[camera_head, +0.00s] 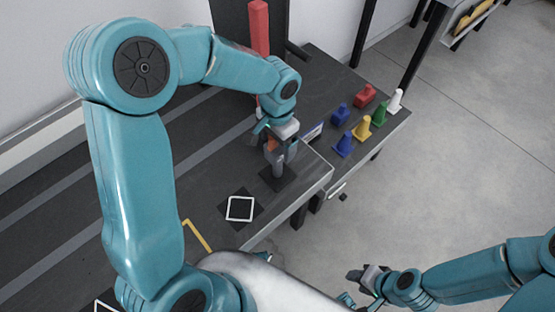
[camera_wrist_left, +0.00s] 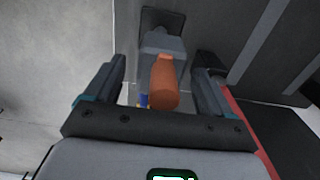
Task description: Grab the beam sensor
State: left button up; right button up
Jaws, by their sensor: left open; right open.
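The beam sensor, a grey post with an orange top, stands on a dark square pad on the table; its grey lower part (camera_head: 278,168) shows in the head view. My left gripper (camera_head: 274,146) is above and around its upper part, open. In the left wrist view the orange top (camera_wrist_left: 164,82) lies between the two open fingers (camera_wrist_left: 160,88), with gaps on both sides. The fingers hide part of the sensor in the head view. My right gripper (camera_head: 364,284) is open and empty, low at the bottom right, away from the table.
A white square outline (camera_head: 240,208) marks the table left of the sensor. A red post (camera_head: 259,45) stands behind. Floor is clear at right.

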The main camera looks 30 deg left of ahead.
pick_arm(q)
jog(key=shift+r, duration=0.1)
jog(key=c, duration=0.8)
grip_shut()
jog(key=shift+r, duration=0.1)
